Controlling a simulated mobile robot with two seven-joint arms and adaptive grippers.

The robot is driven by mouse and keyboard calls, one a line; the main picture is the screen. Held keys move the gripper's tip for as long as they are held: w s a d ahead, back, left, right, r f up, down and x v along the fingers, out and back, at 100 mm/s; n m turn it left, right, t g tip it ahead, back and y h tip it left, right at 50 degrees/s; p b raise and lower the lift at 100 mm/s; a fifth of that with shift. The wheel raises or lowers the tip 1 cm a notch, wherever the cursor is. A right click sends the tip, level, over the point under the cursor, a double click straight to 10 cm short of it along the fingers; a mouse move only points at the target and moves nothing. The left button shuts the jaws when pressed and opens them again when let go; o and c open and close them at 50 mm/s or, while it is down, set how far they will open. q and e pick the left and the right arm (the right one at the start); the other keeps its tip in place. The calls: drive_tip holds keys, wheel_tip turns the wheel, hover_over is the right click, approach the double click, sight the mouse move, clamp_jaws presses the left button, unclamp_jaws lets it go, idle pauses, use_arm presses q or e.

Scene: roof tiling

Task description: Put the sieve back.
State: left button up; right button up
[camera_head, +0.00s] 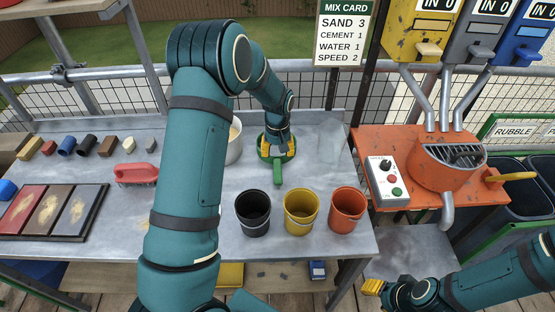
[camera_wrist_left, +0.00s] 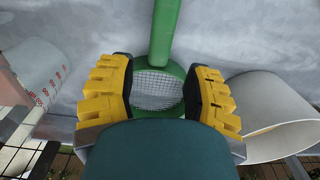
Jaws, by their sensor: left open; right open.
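The green sieve lies on the grey metal bench, its handle (camera_head: 277,174) toward the bench front. The left wrist view shows its round wire mesh (camera_wrist_left: 158,88) and green handle (camera_wrist_left: 165,30). My left gripper (camera_head: 278,150) is directly above the sieve's round end, pointing down. Its yellow fingers (camera_wrist_left: 158,95) are open, one on either side of the mesh. I cannot tell whether they touch the rim. Part of the ring is hidden by my gripper. My right gripper (camera_head: 372,287) is low at the right, apart from the bench; only its yellow fingertips show clearly.
A white bucket (camera_head: 235,143) stands close left of the sieve, and a pale translucent jug (camera_head: 330,142) to its right. Black (camera_head: 253,212), yellow (camera_head: 300,212) and orange (camera_head: 346,210) buckets stand in front. An orange mixer (camera_head: 445,165) is at the right.

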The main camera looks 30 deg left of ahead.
use_arm(q)
wheel_tip(320, 180, up, 6)
drive_tip(key=shift+f+p, duration=0.2)
drive_tip(key=shift+p, duration=0.1)
drive_tip(key=shift+s+f, duration=0.1)
drive_tip(key=shift+s, duration=0.05)
idle(0.3)
